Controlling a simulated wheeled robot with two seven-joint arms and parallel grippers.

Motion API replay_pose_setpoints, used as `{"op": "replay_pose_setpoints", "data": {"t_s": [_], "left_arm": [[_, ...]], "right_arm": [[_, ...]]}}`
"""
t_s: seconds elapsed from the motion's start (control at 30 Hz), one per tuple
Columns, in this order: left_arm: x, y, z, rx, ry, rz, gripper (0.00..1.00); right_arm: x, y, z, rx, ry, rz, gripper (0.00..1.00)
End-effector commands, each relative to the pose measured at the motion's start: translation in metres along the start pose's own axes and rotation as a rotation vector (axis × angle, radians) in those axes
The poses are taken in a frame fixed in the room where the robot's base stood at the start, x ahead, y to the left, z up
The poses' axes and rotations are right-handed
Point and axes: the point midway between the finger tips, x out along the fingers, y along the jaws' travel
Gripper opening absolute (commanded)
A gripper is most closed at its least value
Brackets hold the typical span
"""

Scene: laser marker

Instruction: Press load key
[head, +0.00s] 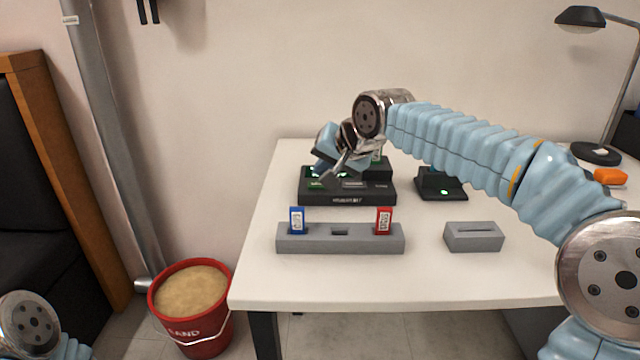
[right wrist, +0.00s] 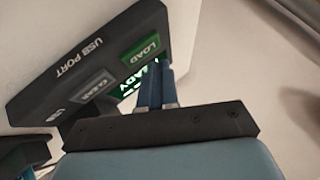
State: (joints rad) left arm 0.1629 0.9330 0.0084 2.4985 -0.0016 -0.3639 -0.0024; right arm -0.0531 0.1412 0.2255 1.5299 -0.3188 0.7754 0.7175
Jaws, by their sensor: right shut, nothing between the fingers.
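The dark marker device (head: 346,199) stands on the white table, partly hidden behind my right arm. In the right wrist view, its panel (right wrist: 60,60) carries a green key marked LOAD (right wrist: 141,50), a grey key marked CLEAN (right wrist: 92,85) and a lit display (right wrist: 138,82) with green letters. "USB PORT" is printed beside the keys. My right gripper (head: 336,175) is shut and empty, over the device's front. In the right wrist view its fingertips (right wrist: 164,72) are close to the LOAD key's lower edge; I cannot tell whether they touch the panel. My left gripper is out of view.
A grey holder (head: 340,244) in front has a blue tag (head: 297,221) and a red tag (head: 384,221). A grey slotted block (head: 474,237) and a small black unit (head: 440,185) with a green light stand right. A red sand bucket (head: 200,325) is on the floor.

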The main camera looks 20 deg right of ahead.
Motion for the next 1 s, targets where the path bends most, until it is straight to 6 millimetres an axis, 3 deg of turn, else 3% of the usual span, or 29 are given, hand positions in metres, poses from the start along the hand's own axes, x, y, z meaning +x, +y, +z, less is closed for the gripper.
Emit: {"op": "replay_pose_setpoints", "data": {"t_s": [1.0], "left_arm": [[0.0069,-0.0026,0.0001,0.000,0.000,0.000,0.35]], "right_arm": [[0.0066,0.0048,0.0050,0.000,0.000,0.000,0.00]]}}
